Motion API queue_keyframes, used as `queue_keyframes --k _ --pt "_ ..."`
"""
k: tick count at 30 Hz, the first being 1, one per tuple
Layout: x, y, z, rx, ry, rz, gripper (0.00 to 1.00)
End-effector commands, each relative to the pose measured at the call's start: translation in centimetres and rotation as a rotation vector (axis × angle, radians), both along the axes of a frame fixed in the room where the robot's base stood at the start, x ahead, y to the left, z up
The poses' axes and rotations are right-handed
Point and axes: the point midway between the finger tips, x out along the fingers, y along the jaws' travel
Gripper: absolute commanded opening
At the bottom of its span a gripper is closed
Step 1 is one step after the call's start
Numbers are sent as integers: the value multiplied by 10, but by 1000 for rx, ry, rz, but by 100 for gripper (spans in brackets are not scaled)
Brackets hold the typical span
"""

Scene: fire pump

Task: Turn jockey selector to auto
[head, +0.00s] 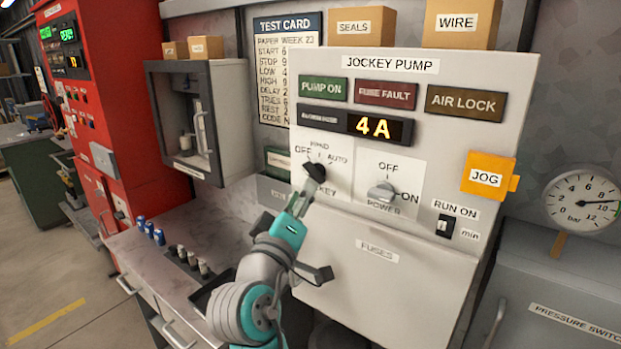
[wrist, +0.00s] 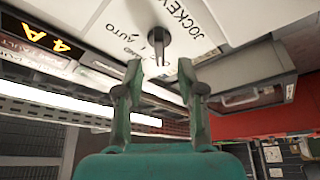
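The jockey selector is a black knob (head: 315,172) on a white plate of the grey jockey pump panel (head: 390,260). OFF, HAND and AUTO are printed around it; I cannot tell for sure which mark it points to. The knob also shows in the wrist view (wrist: 158,40), just beyond my fingertips and between their lines. My gripper (wrist: 158,66) is open, with a clear gap between its two fingers. In the head view my gripper (head: 302,202) is just below and in front of the knob, partly covering the lower label. Nothing is held.
A grey POWER knob (head: 381,194) sits right of the selector. An orange JOG box (head: 488,175) and a RUN ON switch (head: 444,226) are further right. An open grey cabinet (head: 190,120) is at left. A bench (head: 170,238) with small blue and grey parts lies below.

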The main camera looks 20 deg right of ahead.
Motion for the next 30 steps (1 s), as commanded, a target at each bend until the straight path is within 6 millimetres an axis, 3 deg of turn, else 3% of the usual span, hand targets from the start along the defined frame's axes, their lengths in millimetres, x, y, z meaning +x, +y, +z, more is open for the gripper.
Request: queue_keyframes --k 9,23,27,30 --pt "37 -28 12 0 0 -1 39" --pt "45 -34 14 0 0 0 39" --pt "45 -33 14 0 0 0 4" --pt "45 -33 14 0 1 1 0"
